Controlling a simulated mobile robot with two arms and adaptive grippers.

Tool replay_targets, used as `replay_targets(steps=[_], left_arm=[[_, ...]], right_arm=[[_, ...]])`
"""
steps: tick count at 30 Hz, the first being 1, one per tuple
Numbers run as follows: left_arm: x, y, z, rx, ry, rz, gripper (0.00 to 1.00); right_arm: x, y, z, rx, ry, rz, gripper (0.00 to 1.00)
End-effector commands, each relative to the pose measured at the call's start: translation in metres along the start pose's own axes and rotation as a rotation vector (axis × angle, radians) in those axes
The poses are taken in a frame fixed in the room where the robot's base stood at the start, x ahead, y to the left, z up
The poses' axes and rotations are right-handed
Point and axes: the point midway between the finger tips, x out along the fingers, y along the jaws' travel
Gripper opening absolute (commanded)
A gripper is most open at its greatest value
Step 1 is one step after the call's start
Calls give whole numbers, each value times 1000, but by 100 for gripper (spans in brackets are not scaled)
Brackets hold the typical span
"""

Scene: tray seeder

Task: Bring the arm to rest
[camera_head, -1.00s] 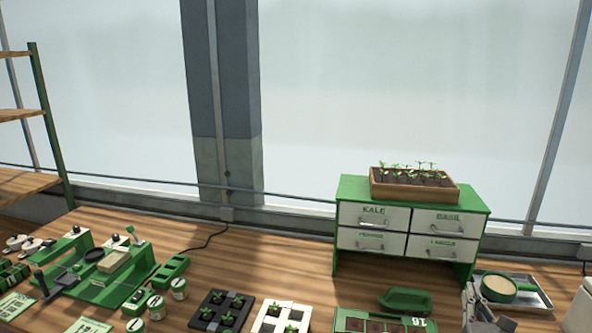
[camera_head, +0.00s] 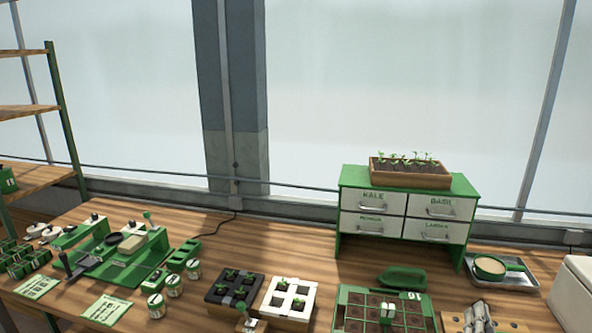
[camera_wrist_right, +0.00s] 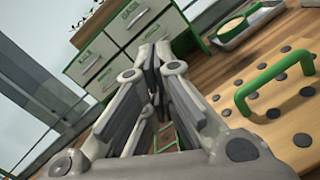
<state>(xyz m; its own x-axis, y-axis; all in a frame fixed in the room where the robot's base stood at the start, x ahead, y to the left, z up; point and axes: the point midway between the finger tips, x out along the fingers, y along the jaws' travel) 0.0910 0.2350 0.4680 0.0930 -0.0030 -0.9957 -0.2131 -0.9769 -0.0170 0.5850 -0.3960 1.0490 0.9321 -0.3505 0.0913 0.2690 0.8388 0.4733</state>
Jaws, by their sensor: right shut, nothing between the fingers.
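My right gripper (camera_head: 478,308) shows at the bottom edge of the head view, low over a wooden board with dark round spots (camera_head: 510,325). In the right wrist view its fingers (camera_wrist_right: 157,55) come together at the tips and hold nothing. The board (camera_wrist_right: 290,130) and its green handle (camera_wrist_right: 275,82) lie to the right of the fingers there. My left gripper is in neither view.
The four-drawer cabinet (camera_head: 345,180) stands at the back with a seedling box (camera_head: 410,178) on top. The seed tray (camera_head: 345,292), green scoop (camera_head: 402,278), metal tray (camera_head: 525,283) and white box (camera_head: 575,290) are near my right gripper. Bare bench shows before the cabinet.

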Motion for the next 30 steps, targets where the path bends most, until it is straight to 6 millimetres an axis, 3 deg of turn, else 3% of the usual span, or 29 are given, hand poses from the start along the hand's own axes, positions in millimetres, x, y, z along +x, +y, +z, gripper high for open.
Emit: replay_targets(steps=[8,11,15,22,30], left_arm=[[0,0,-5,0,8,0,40],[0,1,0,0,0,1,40],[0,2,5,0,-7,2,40],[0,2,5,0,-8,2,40],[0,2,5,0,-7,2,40]], right_arm=[[-65,-30,-35,602,74,-283,0],[-111,-42,-62,912,112,-481,0],[-193,-46,-104,1334,152,-839,0],[-290,-28,-135,1654,162,-1269,0],[-373,1,-141,1807,143,-1658,0]])
